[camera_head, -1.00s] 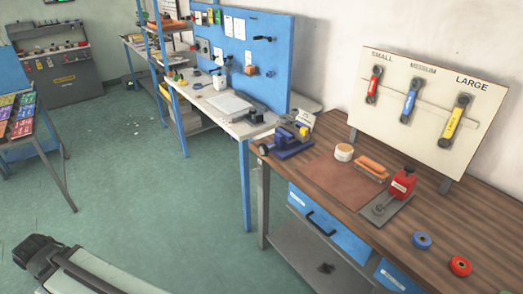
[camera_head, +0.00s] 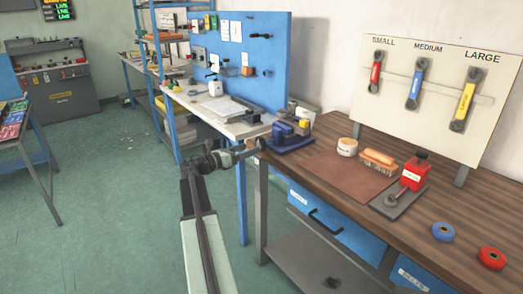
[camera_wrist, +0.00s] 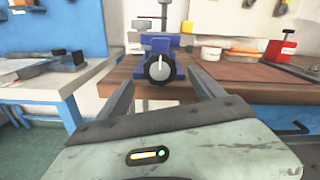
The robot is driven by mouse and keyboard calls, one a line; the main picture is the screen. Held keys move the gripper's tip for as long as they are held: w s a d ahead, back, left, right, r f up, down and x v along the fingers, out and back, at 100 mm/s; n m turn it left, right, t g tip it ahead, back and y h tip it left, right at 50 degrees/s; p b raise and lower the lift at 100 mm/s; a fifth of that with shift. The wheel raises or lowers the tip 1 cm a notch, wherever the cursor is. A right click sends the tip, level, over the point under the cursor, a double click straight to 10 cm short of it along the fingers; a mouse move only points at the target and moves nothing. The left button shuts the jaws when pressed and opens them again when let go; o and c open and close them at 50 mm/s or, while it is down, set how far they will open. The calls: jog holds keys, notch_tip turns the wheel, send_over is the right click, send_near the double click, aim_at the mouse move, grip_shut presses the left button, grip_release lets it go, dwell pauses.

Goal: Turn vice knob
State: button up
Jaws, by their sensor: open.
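The blue vice (camera_head: 290,136) stands on the near left corner of the wooden bench; it is also in the wrist view (camera_wrist: 160,44). Its round dark knob (camera_wrist: 159,67), with a pale upright mark on its face, faces me at the middle of the wrist view. My gripper (camera_wrist: 162,82) is open and empty, one finger to the left and one to the right of the knob. I cannot tell whether the fingertips reach it. In the head view my gripper (camera_head: 247,149) is at the bench corner, just left of the vice, partly covering the knob.
On the bench (camera_head: 335,177) are a white tub (camera_head: 347,147), a brush (camera_head: 378,163), a red tool (camera_head: 414,174), and blue (camera_head: 443,232) and red (camera_head: 491,257) rolls. A wrench board (camera_head: 435,95) stands behind. A blue-framed workbench (camera_head: 243,130) is close on the left. Floor left is open.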

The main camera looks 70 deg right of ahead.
aim_at(261, 144)
jog(key=x, duration=0.7)
jog(key=shift+s+d, duration=0.15)
jog(key=shift+d, duration=0.1)
jog(key=c, duration=1.4)
